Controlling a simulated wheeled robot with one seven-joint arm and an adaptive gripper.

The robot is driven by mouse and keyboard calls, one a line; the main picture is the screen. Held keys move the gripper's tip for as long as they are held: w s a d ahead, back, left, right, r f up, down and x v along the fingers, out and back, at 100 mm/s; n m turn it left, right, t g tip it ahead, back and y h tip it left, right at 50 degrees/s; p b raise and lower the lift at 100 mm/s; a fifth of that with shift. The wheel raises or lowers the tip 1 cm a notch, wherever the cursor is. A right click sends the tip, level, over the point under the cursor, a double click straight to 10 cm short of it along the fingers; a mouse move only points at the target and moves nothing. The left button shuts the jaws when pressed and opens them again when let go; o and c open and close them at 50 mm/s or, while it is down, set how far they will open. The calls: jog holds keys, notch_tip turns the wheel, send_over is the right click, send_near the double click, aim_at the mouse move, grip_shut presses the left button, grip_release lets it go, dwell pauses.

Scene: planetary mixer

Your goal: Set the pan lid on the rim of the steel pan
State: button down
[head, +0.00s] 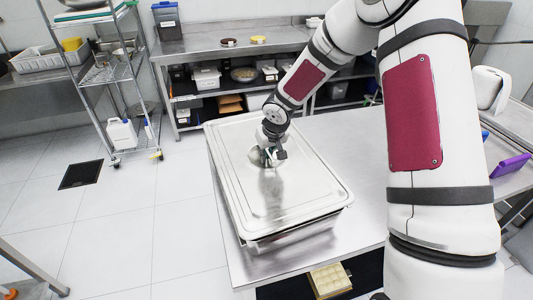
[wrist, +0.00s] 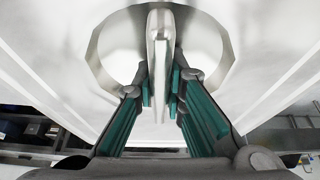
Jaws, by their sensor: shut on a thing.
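The pan lid (head: 300,180) is a large, pale steel rectangle with rounded corners, lying over the steel pan (head: 292,238) in the head view. Only the near side of the pan shows below the lid's edge; I cannot tell whether the lid touches the rim all round. My gripper (head: 270,155) is at the lid's middle, shut on its handle. In the wrist view, the handle (wrist: 160,50) stands upright between the teal-padded fingers of my gripper (wrist: 160,98), above a round recess in the lid. The pan's inside is hidden.
The pan is on a steel table (head: 345,150) with bare room right of it. A wire rack (head: 115,75) stands at the far left, and a back counter (head: 215,45) holds small items. A purple object (head: 510,166) is at the right.

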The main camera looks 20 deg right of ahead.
jog(key=shift+f+b, duration=0.35)
jog(key=shift+f, duration=1.3)
dwell(1.8)
jog(key=c, duration=1.6)
grip_release()
jog(key=shift+o, duration=0.2)
jog(key=shift+f, duration=0.1)
jog(key=v, duration=1.2)
